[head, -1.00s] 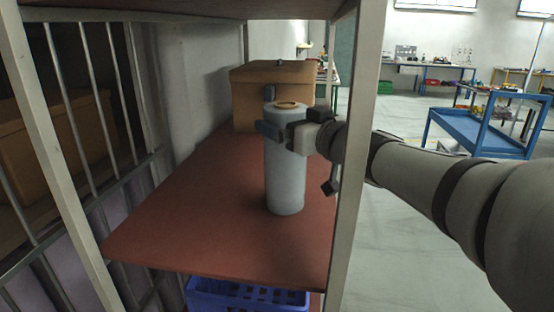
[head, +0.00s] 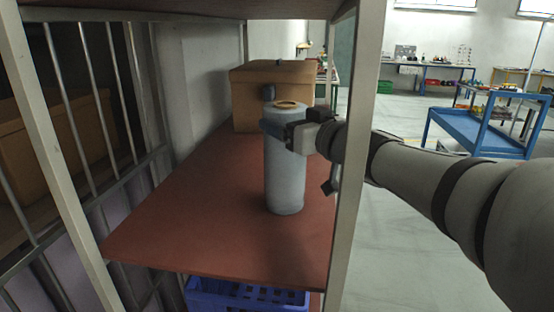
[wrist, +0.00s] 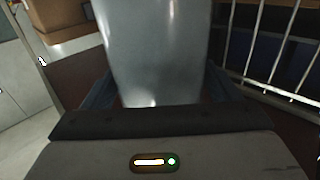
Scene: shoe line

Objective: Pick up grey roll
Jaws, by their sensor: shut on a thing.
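The grey roll (head: 285,175) stands upright on the red-brown shelf board (head: 190,215), with a tan core showing at its top. My gripper (head: 283,128) reaches in from the right and is shut on the roll's upper part. In the wrist view the grey roll (wrist: 155,50) fills the middle, with the dark fingers of my gripper (wrist: 155,92) at its two sides. The roll's base appears to rest on the board. Its far side is hidden.
A cardboard box (head: 250,90) stands behind the roll on the same shelf. A pale rack post (head: 355,150) stands close to my arm. A blue crate (head: 240,295) is below the shelf. A blue trolley (head: 475,130) stands on the open floor at right.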

